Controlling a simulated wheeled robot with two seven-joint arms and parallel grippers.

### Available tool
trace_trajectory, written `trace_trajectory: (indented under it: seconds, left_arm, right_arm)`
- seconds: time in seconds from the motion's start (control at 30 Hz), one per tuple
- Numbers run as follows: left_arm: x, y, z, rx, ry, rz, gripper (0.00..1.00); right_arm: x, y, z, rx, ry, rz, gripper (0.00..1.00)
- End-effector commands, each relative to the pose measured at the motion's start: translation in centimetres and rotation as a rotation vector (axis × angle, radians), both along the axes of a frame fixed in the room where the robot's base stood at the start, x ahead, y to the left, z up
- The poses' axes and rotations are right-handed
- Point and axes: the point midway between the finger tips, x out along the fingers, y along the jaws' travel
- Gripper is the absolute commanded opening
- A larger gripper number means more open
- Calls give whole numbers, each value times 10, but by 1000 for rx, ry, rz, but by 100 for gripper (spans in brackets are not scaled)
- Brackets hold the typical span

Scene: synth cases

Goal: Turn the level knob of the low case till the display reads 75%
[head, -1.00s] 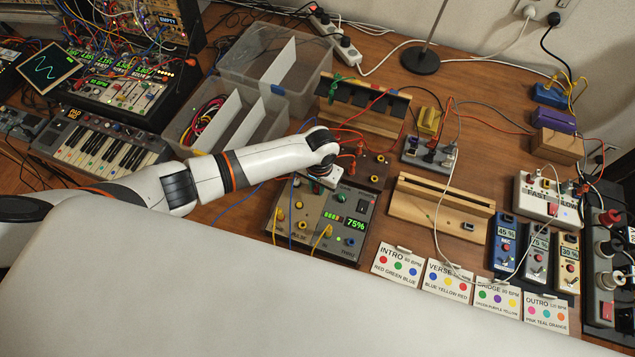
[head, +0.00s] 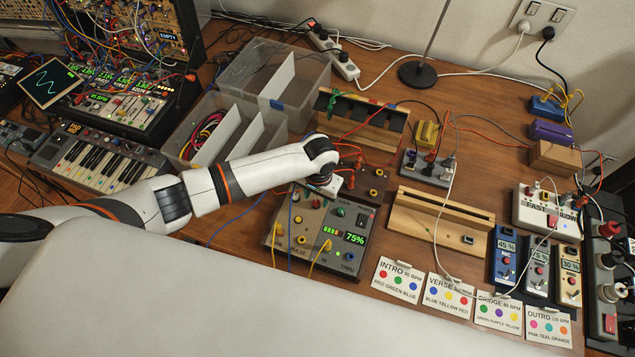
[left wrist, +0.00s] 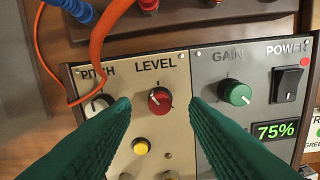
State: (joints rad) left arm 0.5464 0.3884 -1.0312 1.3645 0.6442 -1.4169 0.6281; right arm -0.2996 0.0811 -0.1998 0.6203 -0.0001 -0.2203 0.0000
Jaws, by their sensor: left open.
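The low case (head: 313,245) stands on the table below my left arm in the head view. Its green display (head: 355,238) reads 75%, and the display also shows in the left wrist view (left wrist: 276,130). The red level knob (left wrist: 160,100) is under the label LEVEL in the left wrist view, its pointer tilted up and left. The two green fingers of my left gripper (left wrist: 158,108) are open, one on each side of the knob and apart from it. In the head view the left gripper (head: 318,192) is mostly hidden by its own wrist. My right gripper is not in view.
Beside the level knob are a white pitch knob (left wrist: 98,104), a green gain knob (left wrist: 236,92) and a black power switch (left wrist: 287,84). An orange cable (left wrist: 98,50) hangs near the pitch knob. Cards (head: 396,281) lie right of the case.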

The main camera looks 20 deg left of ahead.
Motion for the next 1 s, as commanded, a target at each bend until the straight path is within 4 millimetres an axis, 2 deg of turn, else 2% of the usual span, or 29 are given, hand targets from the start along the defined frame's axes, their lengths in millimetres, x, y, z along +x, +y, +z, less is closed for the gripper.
trace_trajectory:
  seconds: [0.2,0.43,0.63,1.0]
  left_arm:
    - [1,-2,48,-2,-5,-2,41]
    - [0,-3,85,0,-3,-1,41]
    - [0,-3,97,1,-1,0,41]
    - [0,-3,97,1,-1,0,41]
  right_arm:
    - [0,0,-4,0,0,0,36]
    - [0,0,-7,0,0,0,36]
    - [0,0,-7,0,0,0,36]
    - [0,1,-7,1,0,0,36]
